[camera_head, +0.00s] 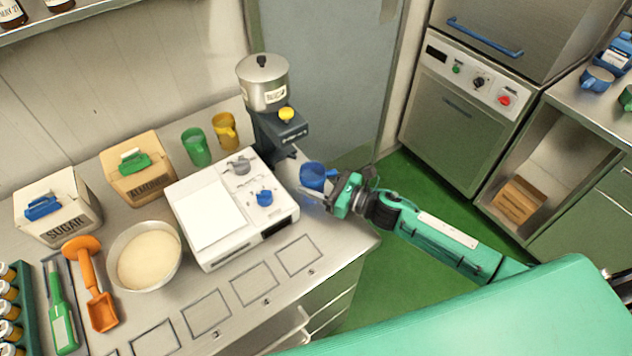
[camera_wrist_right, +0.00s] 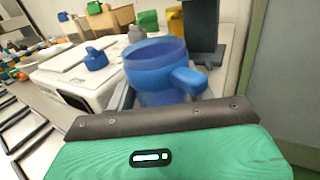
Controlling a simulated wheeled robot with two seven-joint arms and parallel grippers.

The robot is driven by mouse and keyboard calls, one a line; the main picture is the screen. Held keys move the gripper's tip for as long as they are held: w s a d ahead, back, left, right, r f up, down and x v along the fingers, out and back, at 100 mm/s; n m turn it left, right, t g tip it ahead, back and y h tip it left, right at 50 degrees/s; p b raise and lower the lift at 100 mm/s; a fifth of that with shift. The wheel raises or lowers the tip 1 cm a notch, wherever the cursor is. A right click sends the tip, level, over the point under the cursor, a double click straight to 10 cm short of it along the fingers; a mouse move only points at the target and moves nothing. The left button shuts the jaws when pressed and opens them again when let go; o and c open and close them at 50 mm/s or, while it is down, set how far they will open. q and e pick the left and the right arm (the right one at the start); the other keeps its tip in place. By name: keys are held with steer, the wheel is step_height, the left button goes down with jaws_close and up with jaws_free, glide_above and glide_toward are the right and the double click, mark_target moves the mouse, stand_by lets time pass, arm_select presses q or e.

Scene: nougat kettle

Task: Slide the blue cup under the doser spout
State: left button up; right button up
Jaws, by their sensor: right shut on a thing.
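The blue cup (camera_head: 312,175) stands near the right end of the steel counter, to the right of the white scale. My right gripper (camera_head: 330,192) is shut on the cup from its right side. In the right wrist view the blue cup (camera_wrist_right: 155,68) is upright just beyond my gripper, its handle pointing right. The doser (camera_head: 264,85) has a steel hopper, a yellow knob and a dark body; its spout (camera_head: 286,152) is up and left of the cup in the head view. The dark doser stand (camera_wrist_right: 201,28) shows behind the cup. My left gripper is not in view.
The white scale (camera_head: 275,222) with small blue and grey pieces is left of the cup. Green (camera_head: 196,148) and yellow (camera_head: 226,131) cups stand behind it. A bowl (camera_head: 113,262), scoops and boxes fill the left side. The counter's right edge is close to the cup.

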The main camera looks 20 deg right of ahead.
mark_target(310, 172)
steer(key=shift+w+a+b, duration=0.2)
steer(key=shift+w+a, duration=0.1)
steer(key=shift+w, duration=0.4)
steer(key=shift+w+a+b, duration=0.15)
steer(key=shift+w+a, duration=0.1)
steer(key=shift+w, duration=0.4)
steer(key=shift+w+a+b, duration=0.2)
steer(key=shift+w+a, duration=0.1)
steer(key=shift+w, duration=0.4)
steer(key=shift+w, duration=0.1)
steer(key=shift+w+a+b, duration=0.25)
steer(key=shift+w+a, duration=0.05)
steer(key=shift+w, duration=0.45)
steer(key=shift+w+a+b, duration=0.3)
steer(key=shift+w+a, duration=0.05)
steer(key=shift+w, duration=0.35)
steer(key=shift+w+a+b, duration=0.25)
steer(key=shift+w+a, duration=0.05)
steer(key=shift+w, duration=0.45)
steer(key=shift+w, duration=0.1)
steer(key=shift+w+a+b, duration=0.35)
steer(key=shift+w+b, duration=0.05)
steer(key=shift+w, duration=0.35)
steer(key=o, duration=1.1)
steer(key=shift+c, duration=0.2)
